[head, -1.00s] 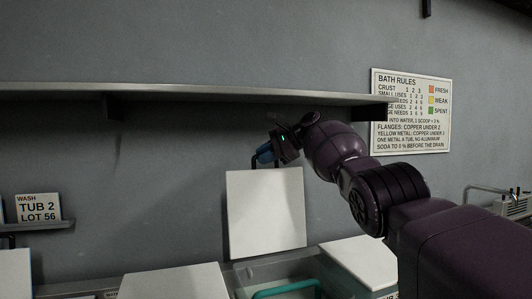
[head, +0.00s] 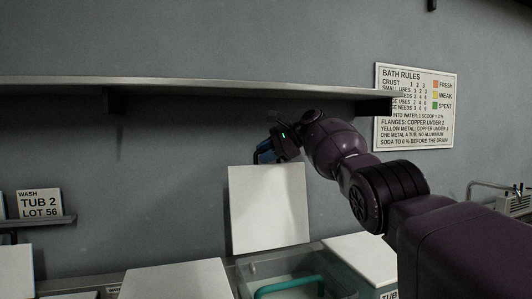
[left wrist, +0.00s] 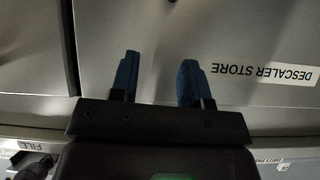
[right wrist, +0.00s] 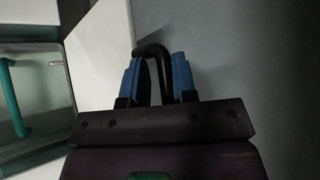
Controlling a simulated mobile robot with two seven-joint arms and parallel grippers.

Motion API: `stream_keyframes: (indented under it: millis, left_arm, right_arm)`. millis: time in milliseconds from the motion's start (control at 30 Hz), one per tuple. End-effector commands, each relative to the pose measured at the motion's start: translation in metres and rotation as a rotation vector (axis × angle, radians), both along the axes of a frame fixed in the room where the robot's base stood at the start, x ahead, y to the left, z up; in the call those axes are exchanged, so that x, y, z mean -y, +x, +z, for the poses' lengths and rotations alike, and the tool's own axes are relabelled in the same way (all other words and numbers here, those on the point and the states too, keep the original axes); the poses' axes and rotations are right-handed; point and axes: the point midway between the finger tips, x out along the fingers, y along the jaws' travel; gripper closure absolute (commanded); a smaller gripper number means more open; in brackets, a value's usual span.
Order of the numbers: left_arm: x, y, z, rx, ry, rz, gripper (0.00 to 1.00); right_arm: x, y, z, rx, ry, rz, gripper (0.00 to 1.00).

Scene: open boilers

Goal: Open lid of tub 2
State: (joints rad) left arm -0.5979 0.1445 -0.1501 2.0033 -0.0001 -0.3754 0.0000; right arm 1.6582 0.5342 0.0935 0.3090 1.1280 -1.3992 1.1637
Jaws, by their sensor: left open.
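A square white lid (head: 268,209) stands raised, nearly upright, near the wall in the head view. Below it is an open tub (head: 250,270) with a teal handle (head: 290,285). My right gripper (head: 264,153) is at the lid's top edge. In the right wrist view a black hooked handle (right wrist: 153,50) lies between its blue fingers (right wrist: 158,82); whether they grip it is unclear. A sign reading TUB 2 LOT 56 (head: 39,204) stands on a ledge at the left. My left gripper (left wrist: 158,80) is open and empty, outside the head view, before a grey panel labelled DESCALER STORE (left wrist: 264,74).
Shut white lids lie left (head: 175,280) and right (head: 362,258) of the open tub. A long shelf (head: 200,86) runs along the wall above my right gripper. A BATH RULES board (head: 415,108) hangs at the right.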

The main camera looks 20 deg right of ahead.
Motion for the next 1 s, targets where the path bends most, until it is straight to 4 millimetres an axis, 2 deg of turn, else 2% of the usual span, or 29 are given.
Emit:
stream_keyframes:
  millis: [67, 267, 600, 800, 1000]
  left_arm:
    - [0.000, 0.003, 0.007, 0.010, 0.000, -0.001, 0.57]
    - [0.000, 0.011, 0.029, 0.036, 0.000, -0.002, 0.57]
    - [-0.001, 0.002, 0.027, 0.018, 0.000, 0.004, 0.57]
    - [-0.001, 0.000, 0.026, 0.012, -0.001, 0.005, 0.57]
    - [-0.001, 0.002, 0.029, 0.019, -0.001, 0.005, 0.57]
  right_arm:
    - [0.003, -0.003, 0.001, -0.007, -0.001, 0.001, 0.75]
    - [0.022, -0.016, 0.019, 0.001, 0.000, -0.001, 0.75]
    - [0.064, -0.042, 0.042, -0.001, 0.000, -0.003, 0.75]
    - [0.076, -0.051, 0.051, 0.000, 0.001, -0.001, 0.75]
    - [0.078, -0.053, 0.053, 0.000, 0.001, -0.001, 0.75]
